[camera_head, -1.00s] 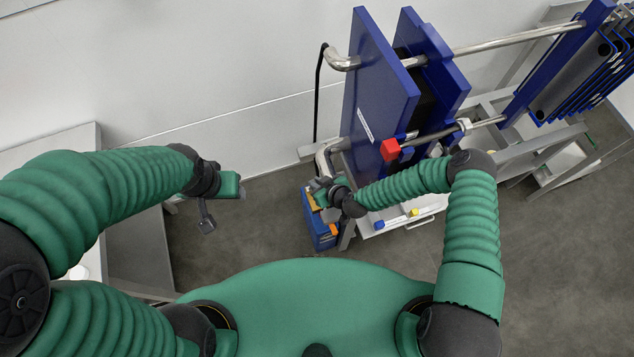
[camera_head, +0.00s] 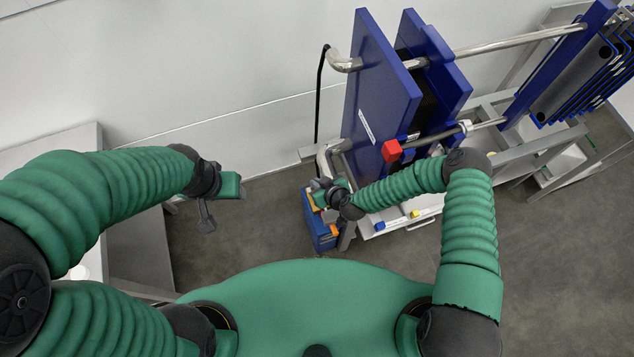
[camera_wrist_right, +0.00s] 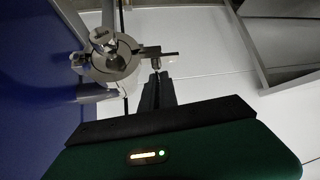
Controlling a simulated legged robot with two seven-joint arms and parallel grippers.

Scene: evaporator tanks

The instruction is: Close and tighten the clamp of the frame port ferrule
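In the right wrist view, the metal clamp (camera_wrist_right: 112,58) sits around the pipe end at the frame port, beside the blue frame plate (camera_wrist_right: 45,70). Its bolt and nut (camera_wrist_right: 156,62) stick out to the right. My right gripper (camera_wrist_right: 156,76) has its narrow dark fingers close together, with their tips at the nut. The ferrule is mostly hidden by the clamp. In the head view, my right gripper (camera_head: 322,186) is by the lower bent pipe (camera_head: 325,157), and the clamp is hidden there. My left gripper (camera_head: 207,221) hangs apart at the left; its finger gap is not clear.
The blue plate frame (camera_head: 378,80) with a red block (camera_head: 391,151) stands right of my right gripper. A blue box (camera_head: 320,228) is on the floor below it. A grey table (camera_head: 135,250) is at the left. Open floor lies between.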

